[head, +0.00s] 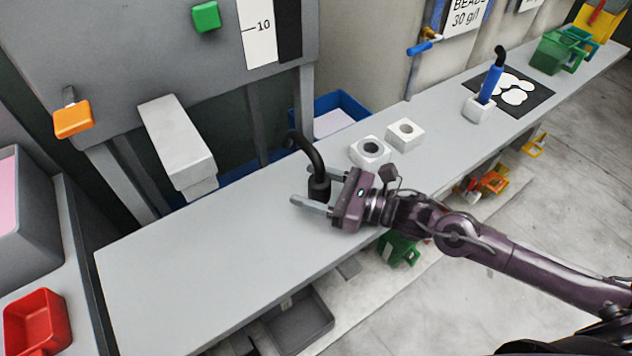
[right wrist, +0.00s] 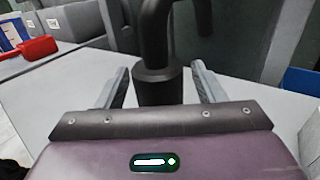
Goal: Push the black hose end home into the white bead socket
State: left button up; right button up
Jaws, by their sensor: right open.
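The black hose (head: 318,165) stands upright over the grey bench, its thick end (head: 319,188) down and its thin top bent over to the left. My right gripper (head: 320,190) is open, with its two fingers on either side of the thick end; in the right wrist view the hose end (right wrist: 158,88) stands between the fingers with a gap on each side. Two white blocks with round holes, a nearer one (head: 361,157) with a dark ring and a farther one (head: 398,143), sit beyond the gripper. No label shows which is the bead socket. My left gripper is out of view.
A third white block (head: 475,112) holds a blue hose (head: 490,84) farther along the bench, beside a black mat (head: 538,97) with white discs. A grey press part (head: 178,146) overhangs the back edge. The bench's (head: 190,260) near left is clear.

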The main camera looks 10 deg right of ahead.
jog(key=shift+w+a, duration=0.25)
jog(key=shift+a, duration=0.2)
jog(key=c, duration=1.2)
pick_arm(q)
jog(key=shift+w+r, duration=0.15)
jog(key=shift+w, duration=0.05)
pick_arm(e)
jog(key=shift+r, duration=0.1)
jog(key=shift+c, duration=0.2)
